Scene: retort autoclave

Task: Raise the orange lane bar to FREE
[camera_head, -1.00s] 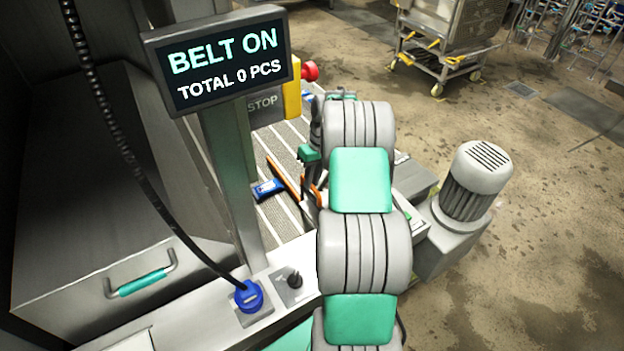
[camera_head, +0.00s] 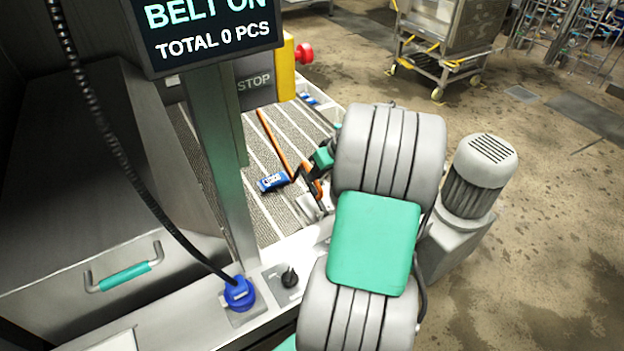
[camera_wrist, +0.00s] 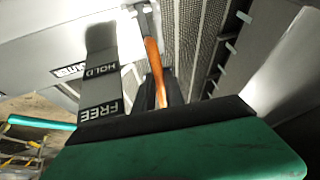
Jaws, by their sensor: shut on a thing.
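The orange lane bar (camera_head: 272,138) runs slanting across the ribbed belt in the head view. Its near end is beside my gripper (camera_head: 308,183), partly hidden by the arm. In the wrist view the orange bar (camera_wrist: 153,70) stands out beyond the green gripper body, between dark fingers (camera_wrist: 160,88). My gripper is shut on the bar; the exact contact is hard to see. A grey label plate (camera_wrist: 101,78) beside the bar reads HOLD farther off and FREE nearer the gripper body.
A blue packet (camera_head: 272,182) lies on the belt (camera_head: 215,165) just left of the bar. A post carries the BELT ON display (camera_head: 210,30). A red stop button (camera_head: 304,54), black knob (camera_head: 289,278) and blue plug (camera_head: 239,292) are nearby. A motor (camera_head: 477,175) stands right.

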